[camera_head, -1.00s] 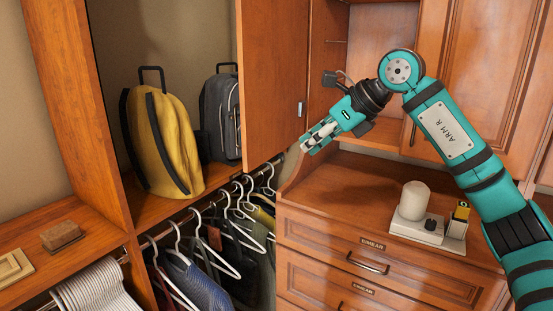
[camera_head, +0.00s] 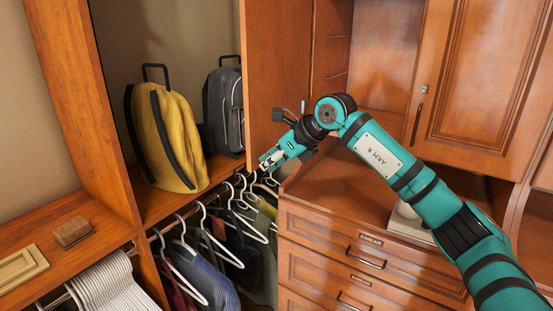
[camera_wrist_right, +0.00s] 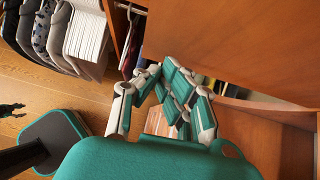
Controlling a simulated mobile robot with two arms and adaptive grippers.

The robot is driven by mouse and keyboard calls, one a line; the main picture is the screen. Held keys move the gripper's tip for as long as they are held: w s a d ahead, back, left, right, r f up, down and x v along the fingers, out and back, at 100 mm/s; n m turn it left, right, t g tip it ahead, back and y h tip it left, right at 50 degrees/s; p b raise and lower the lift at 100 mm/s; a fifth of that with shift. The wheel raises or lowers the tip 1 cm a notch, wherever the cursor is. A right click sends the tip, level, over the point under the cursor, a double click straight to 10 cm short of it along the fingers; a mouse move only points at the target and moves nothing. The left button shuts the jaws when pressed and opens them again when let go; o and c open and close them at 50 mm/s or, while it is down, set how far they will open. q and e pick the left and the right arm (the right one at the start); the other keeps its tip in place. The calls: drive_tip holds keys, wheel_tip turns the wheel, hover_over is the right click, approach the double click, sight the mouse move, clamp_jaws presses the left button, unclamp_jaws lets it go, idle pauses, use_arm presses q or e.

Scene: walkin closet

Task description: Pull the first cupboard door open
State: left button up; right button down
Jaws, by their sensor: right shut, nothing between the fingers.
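The cupboard door (camera_head: 272,70) is a brown wooden panel left of the middle in the head view. It stands swung out, and the shelf space (camera_head: 385,60) behind it shows to its right. My right gripper (camera_head: 268,162) is at the door's lower edge, its fingers shut with nothing between them. In the right wrist view the gripper (camera_wrist_right: 175,95) is in front of a large brown panel (camera_wrist_right: 230,40), which looks like the door. Whether the fingers touch it I cannot tell. My left gripper is not in view.
A shut cupboard door with a handle (camera_head: 480,80) is at the right. Drawers (camera_head: 350,255) are below the counter. Hangers with clothes (camera_head: 205,245) hang below the gripper. A yellow backpack (camera_head: 165,140) and a grey one (camera_head: 222,115) stand on the left shelf.

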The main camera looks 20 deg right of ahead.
sight(247, 157)
drive_tip(key=w+a+m+h, duration=0.1)
drive_tip(key=w+a, duration=0.1)
drive_tip(key=w+a+m+t, duration=0.1)
drive_tip(key=w+a, duration=0.1)
drive_tip(key=w, duration=0.1)
drive_tip(key=shift+a+m+h+b, duration=0.25)
drive_tip(key=shift+m+h+b, duration=0.1)
drive_tip(key=shift+m+h, duration=0.05)
drive_tip(key=shift+s, duration=0.1)
drive_tip(key=shift+f, duration=0.1)
